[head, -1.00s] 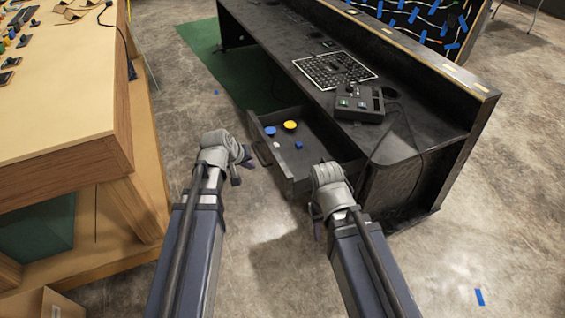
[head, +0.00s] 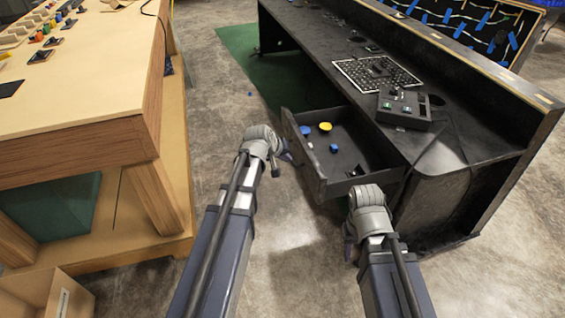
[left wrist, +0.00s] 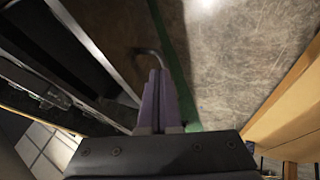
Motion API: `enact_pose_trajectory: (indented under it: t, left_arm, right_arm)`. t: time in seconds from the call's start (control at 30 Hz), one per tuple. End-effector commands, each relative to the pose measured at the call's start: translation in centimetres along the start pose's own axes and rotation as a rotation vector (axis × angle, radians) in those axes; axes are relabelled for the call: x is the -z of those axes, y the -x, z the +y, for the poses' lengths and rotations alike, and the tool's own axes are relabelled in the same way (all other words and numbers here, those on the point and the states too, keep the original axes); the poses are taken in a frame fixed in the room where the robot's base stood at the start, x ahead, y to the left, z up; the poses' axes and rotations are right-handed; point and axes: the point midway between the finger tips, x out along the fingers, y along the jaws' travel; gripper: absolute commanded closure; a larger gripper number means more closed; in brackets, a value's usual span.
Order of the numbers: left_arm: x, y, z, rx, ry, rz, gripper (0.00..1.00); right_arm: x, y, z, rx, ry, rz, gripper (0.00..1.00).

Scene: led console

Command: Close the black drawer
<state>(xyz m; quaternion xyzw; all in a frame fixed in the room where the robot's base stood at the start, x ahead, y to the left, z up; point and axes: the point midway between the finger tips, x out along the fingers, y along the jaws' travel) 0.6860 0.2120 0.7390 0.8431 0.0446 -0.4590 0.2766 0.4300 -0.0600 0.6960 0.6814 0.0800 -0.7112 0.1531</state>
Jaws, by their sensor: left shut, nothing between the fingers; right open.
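The black drawer (head: 306,165) is pulled out from the black desk (head: 350,40), its inside showing. It holds a yellow disc (head: 325,127), a blue disc (head: 305,131) and a small blue piece (head: 333,148). My left gripper (head: 283,162) is shut and empty, just left of the drawer front; I cannot tell whether it touches. In the left wrist view its purple fingers (left wrist: 157,98) are together, with a curved grey bar (left wrist: 150,57) just beyond their tips. My right gripper (head: 350,246) is open, low in front of the drawer's near corner, partly hidden by its own wrist.
A wooden workbench (head: 75,150) stands at the left, with an open box (head: 45,292) on the floor below. A control box (head: 405,108) and a perforated panel (head: 376,73) lie on the desk. Bare concrete floor (head: 215,100) lies between bench and desk.

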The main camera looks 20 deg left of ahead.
Motion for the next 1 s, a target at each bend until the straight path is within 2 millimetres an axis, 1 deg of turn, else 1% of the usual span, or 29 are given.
enact_pose_trajectory:
  t: [0.03,0.13,0.17,0.23,0.43,0.57,0.9,1.0]
  left_arm:
    - [-0.1,-1.6,-0.2,0.000,-0.001,0.000,1.00]
    - [-0.1,-3.0,-0.2,0.000,-0.002,0.000,1.00]
    - [0.1,-2.8,0.6,-0.001,-0.004,-0.001,1.00]
    - [0.1,-3.1,1.7,-0.002,-0.003,-0.001,1.00]
    - [0.0,-3.9,3.2,0.000,-0.002,-0.001,1.00]
    - [0.0,-4.0,3.6,0.000,-0.001,-0.001,1.00]
    - [0.0,-4.1,3.6,0.000,-0.001,0.000,1.00]
    - [0.0,-4.2,3.9,0.000,-0.001,-0.001,1.00]
  right_arm:
    - [0.1,-1.4,-0.1,0.000,0.000,0.000,0.56]
    - [0.1,-2.5,-0.2,0.000,0.000,0.000,0.56]
    - [0.1,-2.0,-0.2,0.000,0.000,0.000,0.56]
    - [0.1,-1.7,-0.2,0.000,0.000,0.000,0.56]
    - [0.1,-1.7,-0.2,0.000,0.000,0.000,0.56]
    - [0.1,-1.7,-0.2,0.000,0.000,0.000,0.56]
    - [0.1,-1.7,-0.2,0.000,0.000,0.000,0.56]
    - [0.1,-1.7,-0.2,0.000,0.000,0.000,0.56]
